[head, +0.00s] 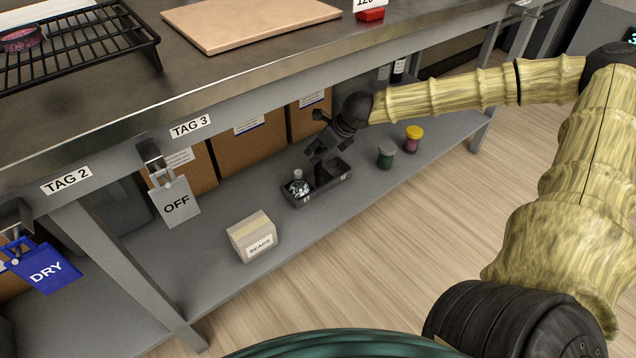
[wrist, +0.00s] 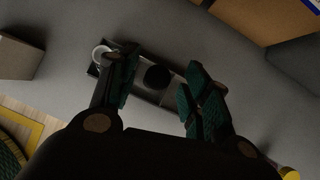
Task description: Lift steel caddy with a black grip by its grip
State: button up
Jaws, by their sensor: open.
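The steel caddy (head: 331,193) is a dark, open rectangular tray on the grey lower shelf under the bench. In the wrist view the caddy (wrist: 150,96) lies below my fingers, and its round black grip (wrist: 157,77) shows between them. My gripper (head: 325,157) is above the caddy, pointing down and hiding part of it. In the wrist view my gripper (wrist: 158,82) is open, one finger on each side of the grip. I see no contact with the grip. A clear flask (head: 299,187) sits at the caddy's left end.
A beads box (head: 252,238) stands left of the caddy. A green-dark jar (head: 386,155) and a yellow-lidded jar (head: 413,139) stand to the right. Cardboard boxes (head: 249,137) line the back. The bench edge (head: 240,110) with hanging tags overhangs the shelf. Bare shelf lies in front.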

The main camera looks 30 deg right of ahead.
aim_at(318, 168)
jog(key=shift+b+x, duration=1.75)
jog(key=shift+x, duration=0.55)
jog(key=shift+a+r, duration=0.1)
jog(key=shift+a, duration=0.05)
grip_shut()
